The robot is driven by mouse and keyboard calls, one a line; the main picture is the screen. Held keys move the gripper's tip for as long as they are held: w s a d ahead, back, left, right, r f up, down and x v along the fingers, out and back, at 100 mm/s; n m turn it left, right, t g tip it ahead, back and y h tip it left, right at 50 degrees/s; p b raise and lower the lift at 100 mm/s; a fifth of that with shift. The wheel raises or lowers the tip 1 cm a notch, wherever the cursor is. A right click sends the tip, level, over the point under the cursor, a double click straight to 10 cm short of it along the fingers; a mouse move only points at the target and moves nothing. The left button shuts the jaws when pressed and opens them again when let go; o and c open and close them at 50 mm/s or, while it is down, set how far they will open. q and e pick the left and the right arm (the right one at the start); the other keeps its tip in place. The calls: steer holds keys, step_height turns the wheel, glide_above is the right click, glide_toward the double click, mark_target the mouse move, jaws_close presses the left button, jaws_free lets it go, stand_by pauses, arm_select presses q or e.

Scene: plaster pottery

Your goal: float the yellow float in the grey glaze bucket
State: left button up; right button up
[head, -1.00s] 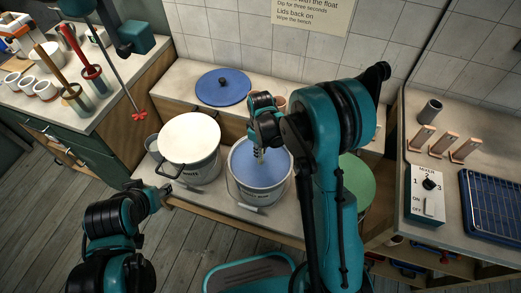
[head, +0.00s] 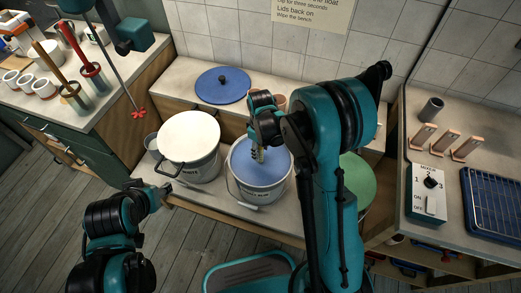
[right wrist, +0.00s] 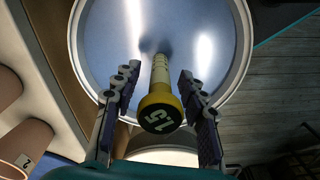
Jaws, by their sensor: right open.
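The yellow float (right wrist: 160,106) shows in the right wrist view as a pale banded stem with a round yellow and black cap marked 15, cap towards the camera. Its far end meets the blue glaze, with a dark shadow or reflection there. My right gripper (right wrist: 159,79) is open, one finger on each side of the float, with gaps between. In the head view my right gripper (head: 259,150) is over the pale grey bucket (head: 262,194) of blue glaze, and the float is mostly hidden. My left gripper (head: 160,192) is low at the left; its fingers are too small to judge.
A bucket with a white top (head: 189,136) stands left of the blue one, and a green-topped one (head: 358,180) stands right, partly behind my right arm. A blue lid (head: 222,86) lies on the back shelf. A mixer switch box (head: 425,194) is on the right bench.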

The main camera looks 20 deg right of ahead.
step_height(320, 180, up, 12)
steer(key=shift+f, duration=0.15)
steer(key=shift+s, duration=0.1)
steer(key=s+d+r+m+t, duration=0.1)
steer(key=s+r+m+t, duration=0.2)
steer(key=s, duration=0.5)
steer(key=s+d+r+m+t, duration=0.1)
steer(key=s+r+m+t, duration=0.3)
steer(key=s, duration=0.4)
steer(key=shift+s+d+m, duration=0.4)
steer(key=shift+m, duration=0.2)
stand_by(3.5)
